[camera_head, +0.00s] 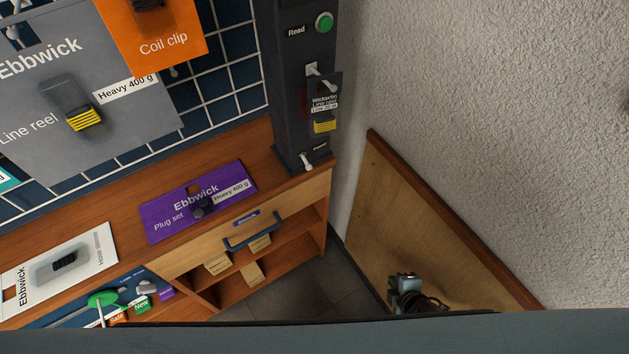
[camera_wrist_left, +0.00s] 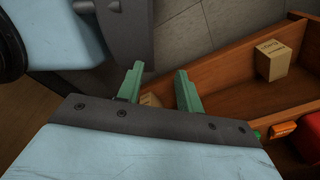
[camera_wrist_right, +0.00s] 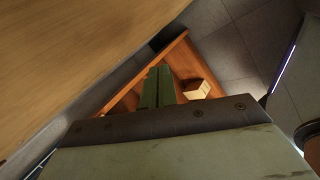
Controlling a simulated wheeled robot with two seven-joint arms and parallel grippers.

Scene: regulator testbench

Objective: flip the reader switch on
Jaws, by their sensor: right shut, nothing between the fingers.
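The reader is a dark post (camera_head: 290,90) at the back right of the bench in the head view. It has a green button (camera_head: 324,22) beside a "Read" label. A small pale switch lever (camera_head: 306,160) sticks out near its foot; its on or off position is unclear. My right gripper (camera_head: 404,282) is small and low in the head view, right of the bench and well apart from the reader. In the right wrist view its green fingers (camera_wrist_right: 158,85) are shut and empty. My left gripper (camera_wrist_left: 160,84) is open and empty in its wrist view, near a wooden drawer.
A tag card (camera_head: 324,100) hangs on the reader. A purple Plug set card (camera_head: 197,202) lies on the bench. Below is a blue handle (camera_head: 250,236) above shelves with small boxes. A wooden panel (camera_head: 440,230) stands at right. Hanging cards cover part of the grid wall.

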